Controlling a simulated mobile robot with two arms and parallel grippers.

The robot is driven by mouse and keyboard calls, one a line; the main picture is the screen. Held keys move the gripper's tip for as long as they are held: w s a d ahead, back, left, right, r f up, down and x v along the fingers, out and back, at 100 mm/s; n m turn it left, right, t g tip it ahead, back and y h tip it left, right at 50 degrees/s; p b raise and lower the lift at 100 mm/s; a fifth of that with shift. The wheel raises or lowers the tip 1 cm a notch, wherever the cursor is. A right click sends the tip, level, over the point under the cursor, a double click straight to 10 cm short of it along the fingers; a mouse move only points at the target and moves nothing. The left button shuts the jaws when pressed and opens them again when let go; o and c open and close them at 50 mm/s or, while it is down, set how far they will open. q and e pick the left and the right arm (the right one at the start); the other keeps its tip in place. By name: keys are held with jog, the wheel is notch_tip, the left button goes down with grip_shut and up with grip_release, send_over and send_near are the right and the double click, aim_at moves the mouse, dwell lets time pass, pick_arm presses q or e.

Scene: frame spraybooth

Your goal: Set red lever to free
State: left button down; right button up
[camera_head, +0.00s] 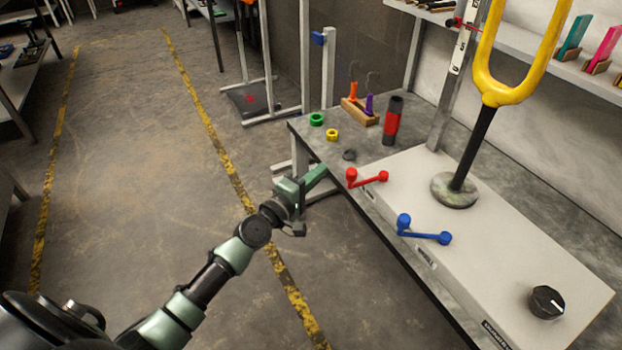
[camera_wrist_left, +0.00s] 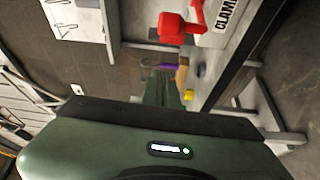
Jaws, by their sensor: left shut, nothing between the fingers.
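The red lever (camera_head: 367,179) sits at the near left corner of a white panel on the workbench, its arm lying level with a knob at each end. In the left wrist view the red lever (camera_wrist_left: 186,24) shows at the top, partly cut off, beside a label that reads "CLAM". My left gripper (camera_head: 318,177) is shut and empty, its tip just left of the red lever with a small gap in the head view. In the left wrist view its green fingers (camera_wrist_left: 163,90) point towards the bench. My right gripper is not in view.
A blue lever (camera_head: 424,231) and a black dial (camera_head: 546,302) are on the same white panel (camera_head: 490,262). A yellow fork (camera_head: 508,92) stands behind. The floor at left is clear.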

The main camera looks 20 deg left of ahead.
pick_arm(q)
jog(key=shift+w+d+f+p, duration=0.1)
jog(key=shift+w+d+p, duration=0.4)
jog(key=shift+d, duration=0.65)
jog(key=shift+w+d+p, duration=0.2)
jog(key=shift+w+d, duration=0.5)
jog(key=shift+d, duration=0.4)
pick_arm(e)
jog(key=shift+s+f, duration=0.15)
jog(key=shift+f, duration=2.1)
